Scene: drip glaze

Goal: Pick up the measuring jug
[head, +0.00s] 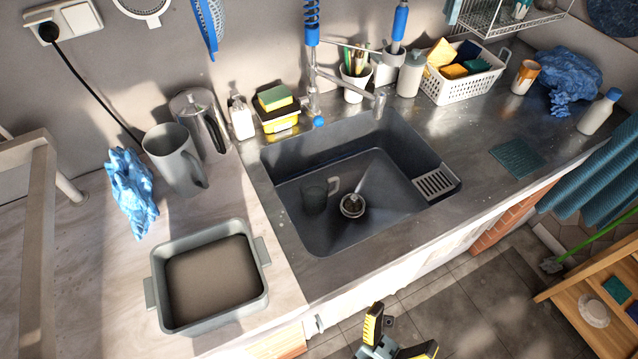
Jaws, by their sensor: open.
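A tall grey jug (172,160) stands upright on the left counter, its handle towards the right; it looks like the measuring jug. I see no scale marks on it. A smaller dark cup (314,197) with a pale handle stands in the sink, left of the drain. My gripper (403,331), with yellow and black fingers, is at the bottom edge of the view, in front of the counter over the floor. It is open and empty, well away from the jug. Part of it is cut off by the frame.
A metal kettle (200,122) stands close behind the jug, and a crumpled blue cloth (131,192) lies left of it. A grey two-handled tray (160,292) sits in front. The sink (300,236), soap bottle (242,119) and sponges (275,97) are to the right.

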